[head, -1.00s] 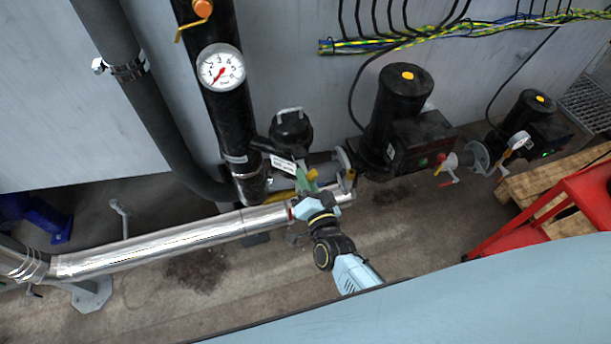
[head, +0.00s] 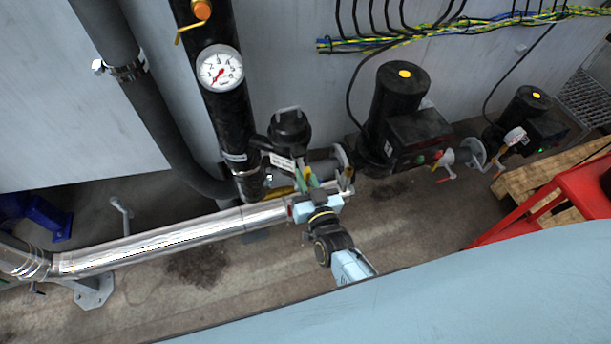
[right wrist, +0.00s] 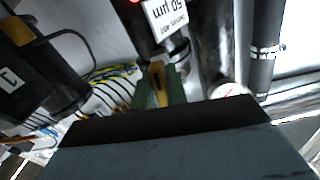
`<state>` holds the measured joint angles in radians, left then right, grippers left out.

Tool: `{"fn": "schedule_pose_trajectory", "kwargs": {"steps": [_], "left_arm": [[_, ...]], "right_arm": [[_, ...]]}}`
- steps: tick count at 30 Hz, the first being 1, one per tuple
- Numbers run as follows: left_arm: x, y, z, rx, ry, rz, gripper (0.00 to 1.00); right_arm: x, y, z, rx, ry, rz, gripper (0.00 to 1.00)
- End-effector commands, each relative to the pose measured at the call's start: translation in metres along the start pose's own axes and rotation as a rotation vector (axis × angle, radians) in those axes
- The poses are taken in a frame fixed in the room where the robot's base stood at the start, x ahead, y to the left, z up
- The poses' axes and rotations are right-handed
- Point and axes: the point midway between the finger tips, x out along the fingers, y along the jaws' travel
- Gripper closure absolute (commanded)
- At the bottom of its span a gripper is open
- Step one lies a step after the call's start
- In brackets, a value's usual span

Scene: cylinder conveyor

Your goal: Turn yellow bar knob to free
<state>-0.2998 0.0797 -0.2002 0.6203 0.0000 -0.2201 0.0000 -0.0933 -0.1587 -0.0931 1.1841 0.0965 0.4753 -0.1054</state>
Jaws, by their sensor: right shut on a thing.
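The yellow bar knob (right wrist: 157,84) shows in the right wrist view as a narrow yellow bar between the green fingers of my right gripper (right wrist: 158,92). The fingers are shut on it. In the head view my right gripper (head: 309,180) reaches in from below, at the pipe fittings left of the near black pump. There the knob is mostly hidden by the fingers, and its exact angle cannot be told. My left gripper is in neither current view.
A silver pipe (head: 160,241) runs left from the gripper. A black filter housing (head: 290,130) with a white label stands just behind. Black pumps (head: 405,95) are to the right. A pressure gauge (head: 220,68) is above left. A red frame (head: 585,190) stands at right.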

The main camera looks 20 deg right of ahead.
Motion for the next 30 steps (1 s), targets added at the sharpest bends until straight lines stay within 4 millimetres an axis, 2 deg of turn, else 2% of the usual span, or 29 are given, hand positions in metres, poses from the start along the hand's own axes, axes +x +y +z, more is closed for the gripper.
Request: {"fn": "schedule_pose_trajectory", "kwargs": {"steps": [15, 16, 20, 30], "left_arm": [[-0.0003, 0.0001, 0.0000, 0.000, 0.000, 0.000, 0.64], [-0.0003, 0.0001, 0.0001, 0.000, 0.000, 0.000, 0.64], [-0.0003, 0.0001, 0.0001, 0.000, 0.000, 0.000, 0.64], [-0.0006, 0.0001, 0.0001, 0.000, 0.000, 0.000, 0.64]], "right_arm": [[-0.0001, 0.0000, 0.0001, -0.017, 0.000, 0.000, 1.00], [-0.0001, 0.0000, 0.0001, -0.017, 0.000, 0.000, 0.83], [-0.0001, 0.0000, 0.0001, -0.017, 0.000, 0.000, 0.66], [-0.0035, 0.0001, 0.0005, -0.017, -0.001, 0.000, 0.65]]}}
